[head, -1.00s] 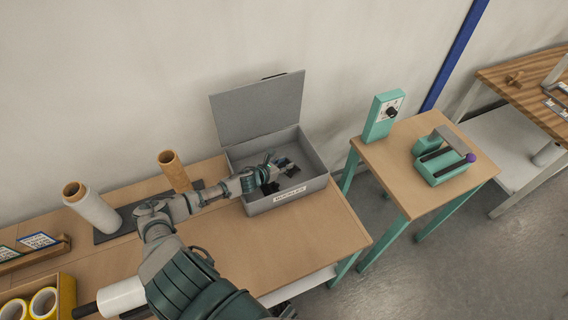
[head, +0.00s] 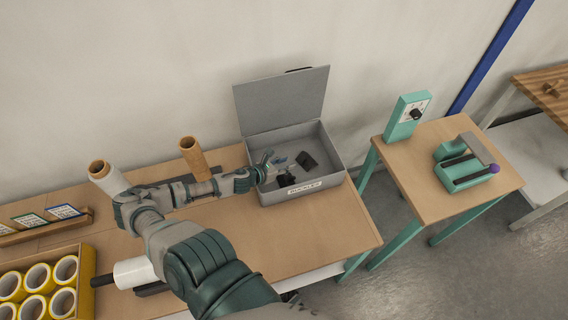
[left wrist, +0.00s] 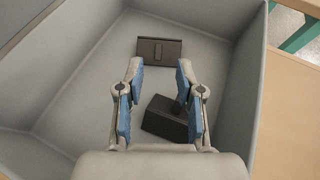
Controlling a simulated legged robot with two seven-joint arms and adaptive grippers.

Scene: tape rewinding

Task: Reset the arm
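My left gripper (head: 271,168) reaches into the open grey box (head: 334,165) on the wooden table, over its left part. In the left wrist view the gripper (left wrist: 160,80) is open, its two blue-padded fingers apart with nothing between their tips. Two dark buckle-like pieces lie on the box floor. One flat dark piece (left wrist: 160,51) lies beyond the fingertips, and another dark block (left wrist: 166,119) lies below and between the fingers, partly hidden by the right finger. My right gripper is not in view.
The box lid (head: 283,99) stands open at the back. A brown cone (head: 194,158) and a white roll (head: 108,178) stand behind my arm. A carton of yellow tape rolls (head: 45,284) sits at the left. A side table (head: 440,190) with green devices stands at the right.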

